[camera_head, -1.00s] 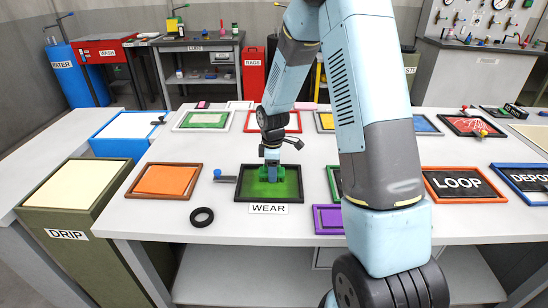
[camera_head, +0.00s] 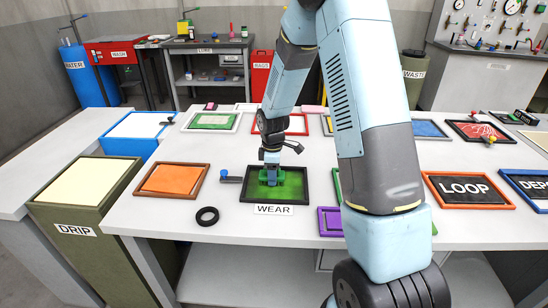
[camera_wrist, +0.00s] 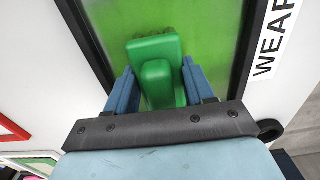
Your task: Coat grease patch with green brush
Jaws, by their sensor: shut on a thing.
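My gripper (camera_head: 268,176) is over the left part of the WEAR tray (camera_head: 288,200), a dark-framed tray with a green surface. In the wrist view my gripper (camera_wrist: 160,92) has its two blue fingers shut on the green brush (camera_wrist: 156,62). The brush also shows as a small green block in the head view (camera_head: 270,179). It is close over the green surface (camera_wrist: 125,18); whether it touches cannot be told. The patch of surface under the brush is hidden.
A black ring (camera_head: 207,216) lies left of the WEAR label (camera_head: 274,210). An orange tray (camera_head: 173,179) stands to the left, a purple tray (camera_head: 330,221) to the right. A blue-tipped handle (camera_head: 229,177) lies beside the WEAR tray.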

